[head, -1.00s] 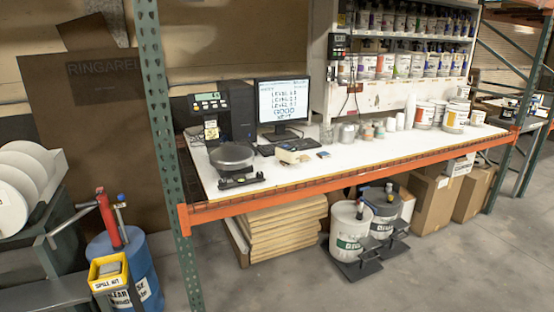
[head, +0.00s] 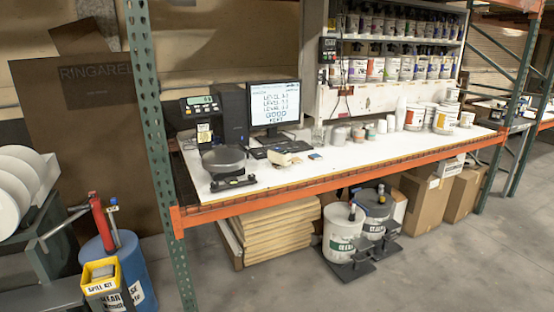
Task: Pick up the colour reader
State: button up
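I cannot tell for sure which item is the colour reader. A small beige device (head: 280,158) lies on the white bench top (head: 370,163), in front of the keyboard. A small flat blue-topped item (head: 315,156) lies just to its right. A dark handheld unit with a small display (head: 328,49) hangs on the left side of the paint shelf, with a cord below it. My gripper is not in view.
A monitor (head: 273,104), a scale (head: 224,160) and several cups and cans stand on the bench. An orange beam (head: 330,187) edges its front. A green post (head: 150,130) stands at left. Pails (head: 342,234) sit below; open floor lies at lower right.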

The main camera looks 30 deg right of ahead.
aim_at(282, 157)
jog(key=z, duration=0.05)
jog(key=i, duration=0.9)
